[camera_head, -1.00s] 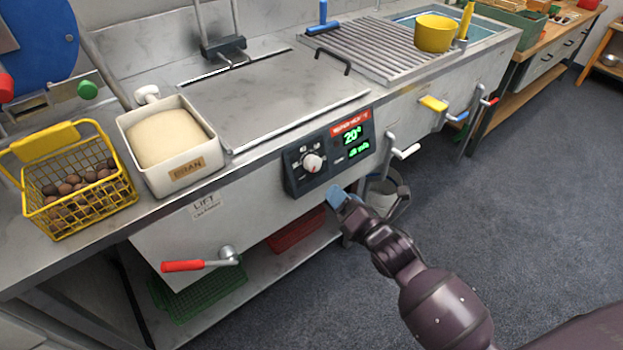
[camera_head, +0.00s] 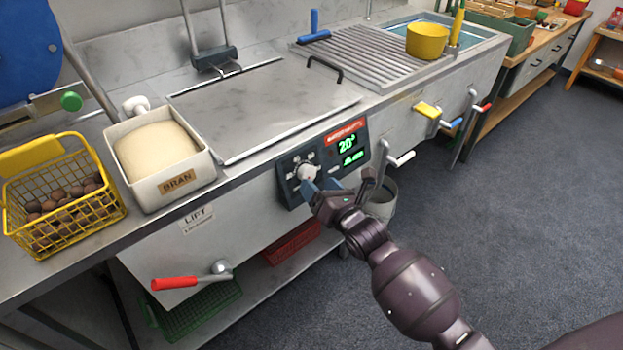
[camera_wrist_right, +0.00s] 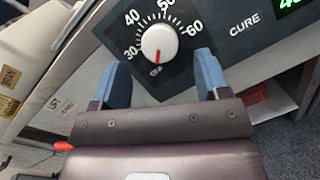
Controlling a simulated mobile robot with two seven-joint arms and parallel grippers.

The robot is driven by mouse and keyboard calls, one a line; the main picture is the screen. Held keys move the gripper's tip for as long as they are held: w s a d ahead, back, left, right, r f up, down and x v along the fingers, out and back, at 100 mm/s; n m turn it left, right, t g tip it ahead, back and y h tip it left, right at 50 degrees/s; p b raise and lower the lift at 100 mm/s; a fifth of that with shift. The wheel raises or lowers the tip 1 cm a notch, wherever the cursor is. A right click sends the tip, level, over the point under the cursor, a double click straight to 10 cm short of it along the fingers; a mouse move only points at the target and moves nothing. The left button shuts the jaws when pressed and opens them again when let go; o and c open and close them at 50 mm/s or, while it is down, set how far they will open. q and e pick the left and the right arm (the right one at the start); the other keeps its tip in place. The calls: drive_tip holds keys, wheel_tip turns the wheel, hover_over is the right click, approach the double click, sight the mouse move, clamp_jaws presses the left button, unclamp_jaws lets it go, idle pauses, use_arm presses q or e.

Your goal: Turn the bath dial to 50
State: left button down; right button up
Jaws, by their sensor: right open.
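The bath dial (camera_head: 306,173) is a white round knob on a dark control panel (camera_head: 291,193) on the bath's front. In the right wrist view the dial (camera_wrist_right: 159,42) has a red mark pointing down, away from the numbers 30, 40, 50 and 60 around its upper side. The green display (camera_head: 347,145) reads about 20 degrees. My right gripper (camera_head: 322,187) is open in front of the panel, just below the dial. In the right wrist view its blue fingertips (camera_wrist_right: 161,72) are spread to either side, below the dial and apart from it. My left gripper is out of view.
A red-handled lever (camera_head: 175,283) sticks out at lower left, and a white-handled one (camera_head: 401,159) right of the panel. A bran box (camera_head: 178,184) and a yellow wire basket of chestnuts (camera_head: 65,235) stand on the counter. Open floor lies at the right.

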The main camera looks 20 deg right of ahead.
sight(310, 176)
drive_tip(key=shift+x, duration=1.7)
drive_tip(key=c, duration=0.9)
